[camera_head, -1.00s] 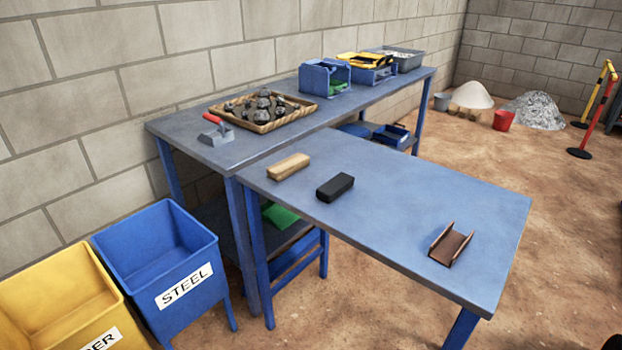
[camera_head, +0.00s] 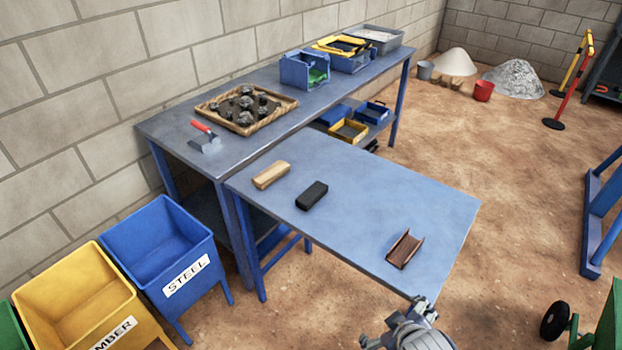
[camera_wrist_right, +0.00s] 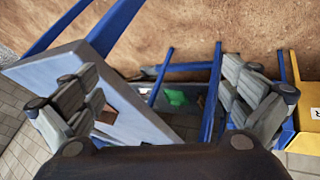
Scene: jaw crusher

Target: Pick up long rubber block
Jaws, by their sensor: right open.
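The long rubber block is a black bar (camera_head: 312,195) lying flat on the near blue table (camera_head: 400,185). A tan wooden block (camera_head: 270,175) lies to its left, apart from it. A brown U-shaped channel piece (camera_head: 405,249) lies near the table's right end. My right gripper (camera_head: 405,325) shows at the bottom of the head view, in front of the table's near edge and well away from the black block. In the right wrist view its fingers (camera_wrist_right: 165,95) are spread wide with nothing between them. I cannot make out the black block there. My left gripper is not in view.
A longer blue table behind holds a trowel (camera_head: 204,138), a tray of rocks (camera_head: 247,107) and several bins. Blue steel (camera_head: 165,245) and yellow (camera_head: 75,295) bins stand at left. A green wheeled object (camera_head: 600,325) is at lower right. The near table is mostly clear.

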